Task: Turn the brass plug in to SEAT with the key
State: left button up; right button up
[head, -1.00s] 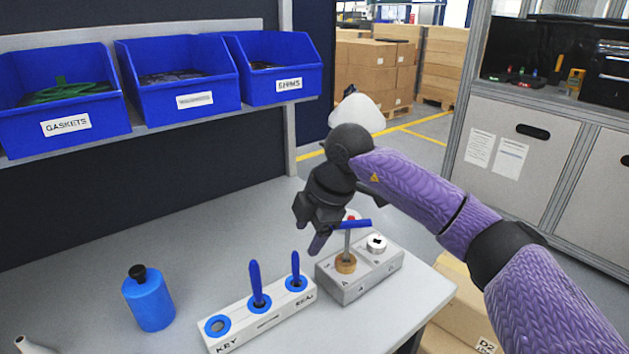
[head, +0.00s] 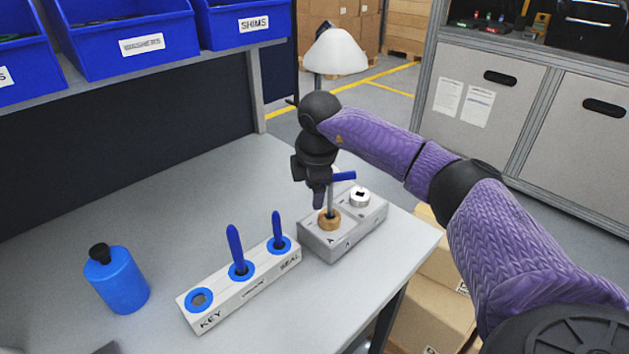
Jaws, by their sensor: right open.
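The brass plug (head: 327,222) sits in the near-left hole, marked A, of the grey housing (head: 345,240). The key stands upright in the plug, with its metal shaft (head: 331,198) and a blue crossbar handle (head: 344,176) at the top. My right gripper (head: 320,190) is open at the key's handle, its dark fingers pointing down and hiding the handle's left part. I cannot tell whether the fingers touch the key. My left gripper is out of view.
A silver plug (head: 360,198) sits in the housing's other hole. A white rack (head: 240,290) left of the housing has an empty KEY hole and two blue-handled tools. A blue bottle (head: 118,282) stands at left. The bench's right edge is close to the housing.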

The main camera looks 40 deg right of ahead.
grip_shut()
jog(key=shift+r, duration=0.1)
jog(key=shift+r+m+p, duration=0.2)
jog(key=shift+m+p, duration=0.7)
jog(key=shift+p, duration=0.05)
jog(key=shift+f+m, duration=0.1)
jog(key=shift+m, duration=0.2)
jog(key=shift+f, duration=0.15)
jog(key=shift+m, duration=0.3)
